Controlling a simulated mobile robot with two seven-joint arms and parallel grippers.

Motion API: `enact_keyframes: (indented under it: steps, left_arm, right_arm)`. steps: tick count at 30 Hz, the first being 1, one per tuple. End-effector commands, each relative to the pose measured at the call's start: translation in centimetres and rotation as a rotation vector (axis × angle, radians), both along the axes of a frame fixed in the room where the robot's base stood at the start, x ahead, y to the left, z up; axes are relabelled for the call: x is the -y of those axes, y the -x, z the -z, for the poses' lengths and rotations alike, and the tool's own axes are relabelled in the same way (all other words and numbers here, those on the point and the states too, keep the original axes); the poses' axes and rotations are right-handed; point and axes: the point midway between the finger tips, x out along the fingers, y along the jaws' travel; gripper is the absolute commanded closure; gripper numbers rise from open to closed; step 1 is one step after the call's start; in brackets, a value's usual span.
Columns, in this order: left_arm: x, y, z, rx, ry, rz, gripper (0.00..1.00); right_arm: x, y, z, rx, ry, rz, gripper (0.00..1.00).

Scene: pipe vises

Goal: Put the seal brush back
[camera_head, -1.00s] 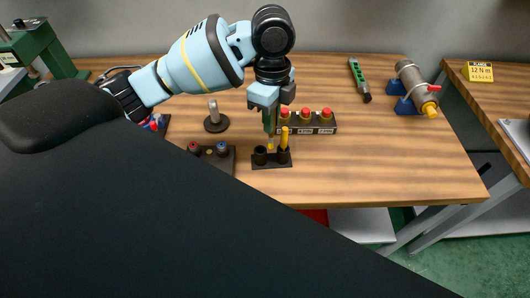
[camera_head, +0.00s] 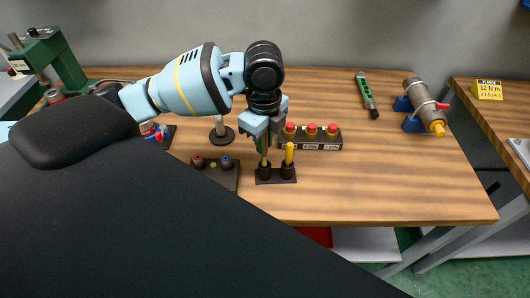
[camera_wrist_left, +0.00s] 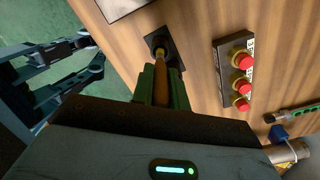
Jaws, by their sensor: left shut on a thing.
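My left gripper (camera_head: 262,132) is shut on the seal brush (camera_head: 264,155), which points downward with a brownish shaft. The brush also shows between the green fingers in the left wrist view (camera_wrist_left: 160,88), with a yellow part below them. Its lower end is at the mouth of the left cup of a black two-cup holder (camera_head: 276,181); how deep it sits is hard to tell. In the left wrist view the yellow part overlaps the dark cup (camera_wrist_left: 158,40). A yellow-handled tool (camera_head: 289,154) stands in the right cup. My right gripper cannot be made out.
A block with three red buttons (camera_head: 311,137) stands close behind the holder. A pipe in blue supports (camera_head: 423,105) lies at right. The front-right tabletop is clear.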

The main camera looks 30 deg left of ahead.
Motion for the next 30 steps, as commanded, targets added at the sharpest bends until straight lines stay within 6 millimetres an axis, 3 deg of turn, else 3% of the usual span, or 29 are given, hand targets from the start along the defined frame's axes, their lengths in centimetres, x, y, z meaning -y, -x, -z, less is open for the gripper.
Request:
enact_keyframes:
  steps: [4,12,21,22,24,26,30]
  left_arm:
    - [0.0,0.0,1.0,-0.001,0.000,-0.001,1.00]
    - [0.0,0.0,4.7,0.000,-0.001,-0.001,1.00]
    - [0.0,0.0,4.9,0.003,0.000,-0.001,1.00]
    - [0.0,0.0,4.9,0.003,0.000,-0.001,0.81]
    - [0.0,0.0,4.9,0.003,0.000,-0.001,0.71]
    - [0.0,0.0,4.9,0.003,0.000,-0.001,0.64]
    - [0.0,0.0,4.9,0.003,0.000,-0.001,0.63]
  right_arm:
    - [0.0,0.0,0.0,-0.001,-0.001,0.000,0.50]
    - [-0.1,0.5,0.6,-0.015,-0.002,0.000,0.50]
    - [-0.1,0.5,0.6,-0.015,-0.002,0.000,0.50]
    - [-0.1,0.5,0.6,-0.015,-0.002,0.000,0.50]
    - [-0.1,0.5,0.6,-0.015,-0.002,0.000,0.50]
    - [-0.1,0.5,0.6,-0.016,-0.002,0.000,0.50]
    - [-0.1,0.5,0.6,-0.016,-0.003,0.001,0.50]
